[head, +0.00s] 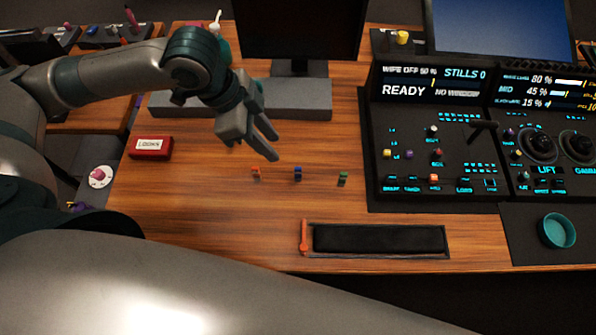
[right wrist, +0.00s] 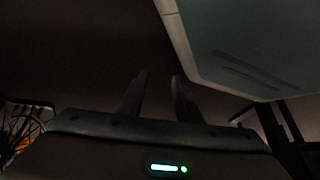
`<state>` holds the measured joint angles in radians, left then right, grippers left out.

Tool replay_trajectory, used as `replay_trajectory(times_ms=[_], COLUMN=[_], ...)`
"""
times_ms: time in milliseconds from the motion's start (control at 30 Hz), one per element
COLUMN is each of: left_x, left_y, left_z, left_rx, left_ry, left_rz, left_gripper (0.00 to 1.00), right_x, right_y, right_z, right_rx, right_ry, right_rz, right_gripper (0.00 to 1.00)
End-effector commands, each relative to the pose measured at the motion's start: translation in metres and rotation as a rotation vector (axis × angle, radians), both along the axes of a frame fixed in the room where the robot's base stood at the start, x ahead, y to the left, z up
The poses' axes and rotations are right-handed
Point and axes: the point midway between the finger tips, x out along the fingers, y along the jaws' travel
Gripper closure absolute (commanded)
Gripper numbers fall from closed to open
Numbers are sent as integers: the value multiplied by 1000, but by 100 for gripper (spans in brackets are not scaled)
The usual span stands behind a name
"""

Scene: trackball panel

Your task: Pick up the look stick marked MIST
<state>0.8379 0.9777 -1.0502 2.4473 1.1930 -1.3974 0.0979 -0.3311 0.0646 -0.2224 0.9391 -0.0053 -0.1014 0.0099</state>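Three small look sticks lie apart in a row on the wooden desk (head: 200,205) in the head view: a red-orange one (head: 256,173), a blue one (head: 298,173) and a green one (head: 343,179). Their markings are too small to read, so I cannot tell which is MIST. My left gripper (head: 268,143) hangs above the desk, just behind and above the red-orange and blue sticks. Its fingers are apart with nothing between them. My right gripper (right wrist: 158,95) shows in the right wrist view, its two fingers apart and empty against a dark background.
A red box labelled LOOKS (head: 151,148) sits at the left. A monitor (head: 300,30) stands behind. A control panel (head: 440,150) fills the right. A black tray (head: 380,240) with an orange piece (head: 304,237) lies at the front edge. A teal bowl (head: 557,231) is at far right.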

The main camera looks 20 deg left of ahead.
Motion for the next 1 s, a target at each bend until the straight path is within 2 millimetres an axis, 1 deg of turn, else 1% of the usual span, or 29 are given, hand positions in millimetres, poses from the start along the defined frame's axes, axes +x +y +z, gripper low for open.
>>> replay_trajectory(times_ms=[33,200,300,400,533,867,1000], left_x=[0,5,6,8,9,10,10], left_y=[-4,-15,-20,-25,-26,-27,-30], left_z=[-9,-37,-51,-61,-67,-67,-73], left_rx=[-1,0,1,-1,1,0,0], left_ry=[5,4,4,2,0,0,2], left_rz=[-1,-1,0,0,0,0,0], left_gripper=[70,70,70,70,70,70,70], right_x=[-1,-5,-11,-17,-19,-16,-16], right_y=[-1,-3,-4,-7,-8,-7,-8], right_z=[1,0,-2,-5,-6,-5,-3], right_rx=[-2,-5,-8,-12,-15,-14,-15], right_ry=[3,13,26,41,46,42,45], right_rz=[0,-1,-1,-1,0,0,-1], right_gripper=[69,69,69,69,69,69,69])
